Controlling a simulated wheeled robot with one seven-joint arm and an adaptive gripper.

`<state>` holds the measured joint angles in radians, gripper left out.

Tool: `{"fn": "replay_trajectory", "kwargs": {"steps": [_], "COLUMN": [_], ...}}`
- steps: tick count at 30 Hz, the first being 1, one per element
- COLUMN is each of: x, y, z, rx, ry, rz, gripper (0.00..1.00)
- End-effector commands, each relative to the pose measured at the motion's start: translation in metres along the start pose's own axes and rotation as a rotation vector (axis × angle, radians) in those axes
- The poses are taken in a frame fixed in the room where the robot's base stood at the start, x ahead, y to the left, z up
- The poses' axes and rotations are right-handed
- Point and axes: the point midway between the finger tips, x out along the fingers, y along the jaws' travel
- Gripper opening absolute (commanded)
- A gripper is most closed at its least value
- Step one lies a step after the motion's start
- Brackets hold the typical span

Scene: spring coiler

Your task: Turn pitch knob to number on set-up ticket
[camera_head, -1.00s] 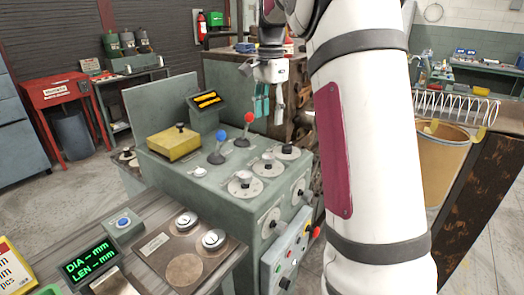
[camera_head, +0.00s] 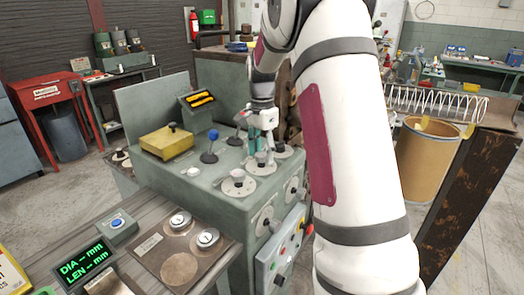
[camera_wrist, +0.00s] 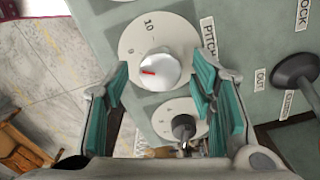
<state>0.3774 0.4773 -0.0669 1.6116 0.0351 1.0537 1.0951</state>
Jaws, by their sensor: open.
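The pitch knob (camera_wrist: 168,70) is white, with a red mark pointing left. It sits on a round white dial showing "0" and "10", beside a "PITCH" label (camera_wrist: 209,38). My gripper (camera_wrist: 160,85) is open, its teal pads on either side of the knob; I cannot tell whether they touch it. In the head view my gripper (camera_head: 262,145) is pointing down over a knob on the green machine's top (camera_head: 212,188). A yellow-edged card (camera_head: 14,268), possibly the set-up ticket, is cut off at the lower left; its number cannot be read.
A second dial with a dark-topped knob (camera_wrist: 183,126) is close to the pitch dial. A black knob (camera_wrist: 294,72) stands to the right. In the head view, another knob (camera_head: 238,178), a blue-topped lever (camera_head: 211,146) and a yellow box (camera_head: 166,141) share the machine top.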

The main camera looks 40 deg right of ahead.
Motion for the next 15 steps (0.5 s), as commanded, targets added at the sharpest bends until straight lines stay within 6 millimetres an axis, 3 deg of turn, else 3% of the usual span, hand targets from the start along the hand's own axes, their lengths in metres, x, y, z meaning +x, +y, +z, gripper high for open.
{"fn": "replay_trajectory", "kwargs": {"steps": [3,9,15], "x": [-0.0001,-0.0002,-0.0003], "y": [0.0000,0.0000,0.0001], "z": [0.0001,0.0001,0.0001], "rx": [0.000,0.000,-0.004], "ry": [0.000,0.000,0.000], "rz": [0.000,0.000,0.001], "gripper": [0.51,0.06,0.03]}}
